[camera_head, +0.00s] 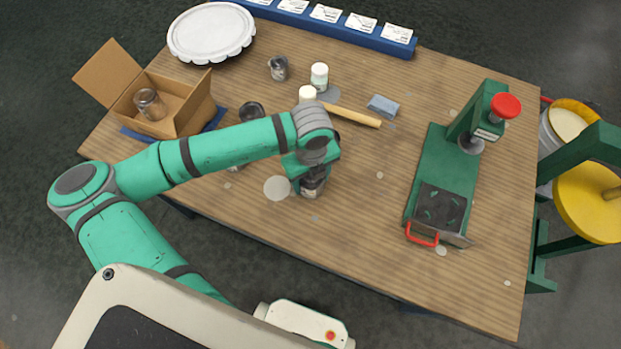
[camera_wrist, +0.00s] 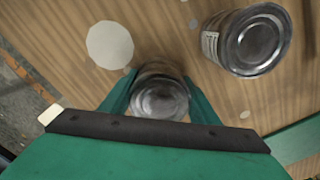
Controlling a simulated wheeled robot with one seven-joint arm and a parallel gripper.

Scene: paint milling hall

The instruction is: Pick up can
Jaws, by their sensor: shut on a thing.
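A grey metal can (camera_wrist: 160,97) sits between my gripper's fingers, its round top showing in the wrist view. My gripper (camera_head: 312,185) is shut on it, over the front middle of the wooden table. In the head view the can (camera_head: 311,190) shows partly below the fingers. Both green fingers (camera_wrist: 160,92) flank it in the wrist view. I cannot tell if it touches the table. A second metal can (camera_wrist: 250,40) with a pale label stands apart at the upper right of the wrist view; my arm may hide it in the head view.
A green press (camera_head: 440,185) stands right on the table (camera_head: 350,235). An open cardboard box (camera_head: 190,112) holds a jar at left. White-capped bottles (camera_head: 319,76), a small can (camera_head: 278,68), a wooden handle (camera_head: 352,116) and a grey-blue block (camera_head: 383,106) lie behind. The front table edge is clear.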

